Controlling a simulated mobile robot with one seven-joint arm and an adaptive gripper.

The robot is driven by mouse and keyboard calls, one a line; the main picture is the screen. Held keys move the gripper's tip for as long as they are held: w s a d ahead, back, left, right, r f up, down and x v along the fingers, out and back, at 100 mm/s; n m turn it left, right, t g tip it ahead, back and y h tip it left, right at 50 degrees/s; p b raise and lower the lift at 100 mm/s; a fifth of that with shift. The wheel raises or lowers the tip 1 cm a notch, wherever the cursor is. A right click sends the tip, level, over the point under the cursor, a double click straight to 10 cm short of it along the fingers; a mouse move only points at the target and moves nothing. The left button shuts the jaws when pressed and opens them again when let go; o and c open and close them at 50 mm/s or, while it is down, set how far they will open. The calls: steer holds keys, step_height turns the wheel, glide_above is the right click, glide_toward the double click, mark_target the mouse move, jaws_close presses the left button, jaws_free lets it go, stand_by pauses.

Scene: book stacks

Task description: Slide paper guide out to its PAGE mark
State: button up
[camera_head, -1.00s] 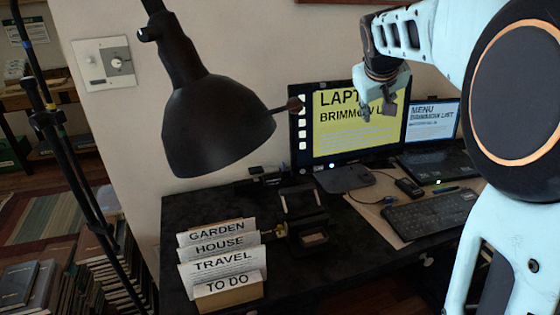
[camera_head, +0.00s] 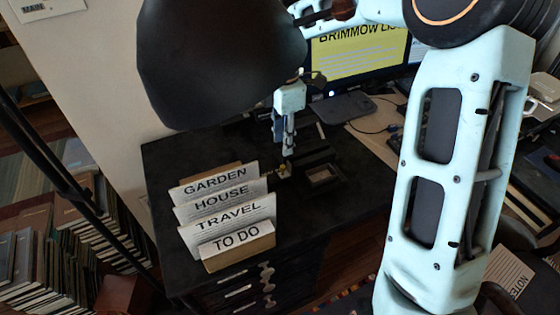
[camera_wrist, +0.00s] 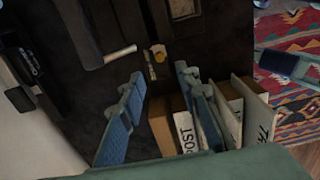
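A small brass knob (camera_head: 284,171) sits on the left side of a dark tray-like device (camera_head: 322,176) on the black desk. It looks like the paper guide's knob. It also shows in the wrist view (camera_wrist: 158,50), beside a short pale marked strip (camera_wrist: 150,66). No PAGE lettering is readable. My gripper (camera_wrist: 160,72) is open and empty, with its blue fingers apart and the knob showing between and just beyond the tips. In the head view my gripper (camera_head: 288,150) points down just above the knob. I cannot tell whether it touches.
A card holder with GARDEN, HOUSE, TRAVEL and TO DO cards (camera_head: 236,238) stands close left of the device. A black lamp (camera_head: 215,60) hangs over the desk. A monitor (camera_head: 355,55) stands behind.

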mark_target(283, 166)
step_height(283, 166, down, 9)
steer(key=shift+f+b, duration=0.1)
steer(key=shift+b, duration=0.5)
steer(key=shift+c, duration=0.4)
jaws_close()
